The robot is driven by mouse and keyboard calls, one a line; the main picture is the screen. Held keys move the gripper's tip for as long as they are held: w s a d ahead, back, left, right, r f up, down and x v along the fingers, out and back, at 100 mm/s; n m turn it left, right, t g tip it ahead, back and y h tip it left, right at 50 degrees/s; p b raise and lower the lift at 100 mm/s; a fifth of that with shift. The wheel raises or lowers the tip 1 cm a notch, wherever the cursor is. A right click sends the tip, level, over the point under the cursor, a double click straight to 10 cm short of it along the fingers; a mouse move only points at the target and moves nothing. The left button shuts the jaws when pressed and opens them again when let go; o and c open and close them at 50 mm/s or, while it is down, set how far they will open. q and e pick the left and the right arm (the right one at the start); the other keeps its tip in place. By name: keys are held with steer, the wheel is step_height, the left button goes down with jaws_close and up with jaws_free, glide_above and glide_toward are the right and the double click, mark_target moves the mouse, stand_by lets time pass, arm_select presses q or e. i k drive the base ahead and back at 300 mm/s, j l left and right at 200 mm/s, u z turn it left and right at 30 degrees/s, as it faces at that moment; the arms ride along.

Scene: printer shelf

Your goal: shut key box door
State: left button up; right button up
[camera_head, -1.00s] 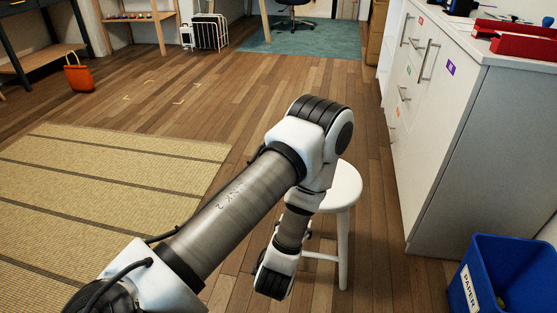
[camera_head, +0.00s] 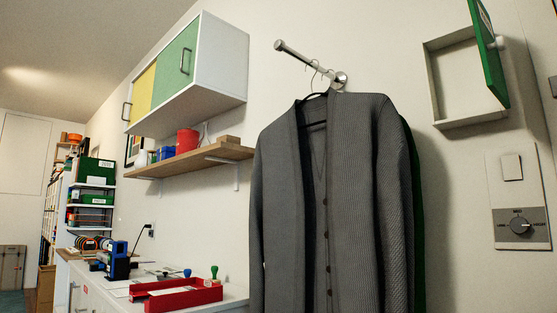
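The key box (camera_head: 433,88) is on the wall at the upper right of the head view. It is a shallow pale box with a green door (camera_head: 487,55). The door stands open, swung out from the box's right side, with a light knob on it. The top of the door is cut off by the picture's edge. The box's inside looks empty where it shows. Neither of my grippers is in view.
A grey cardigan (camera_head: 345,200) hangs from a wall rod (camera_head: 305,62) left of the key box. A dial panel (camera_head: 519,215) is below the box. A wall cabinet (camera_head: 190,75), a shelf (camera_head: 200,160) and a counter with a red tray (camera_head: 178,297) are further left.

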mark_target(489, 46)
steer(key=k+z, duration=0.15)
steer(key=z, duration=0.2)
steer(key=k+z, duration=0.1)
steer(key=z, duration=0.3)
steer(key=k+z, duration=0.1)
steer(key=z, duration=0.25)
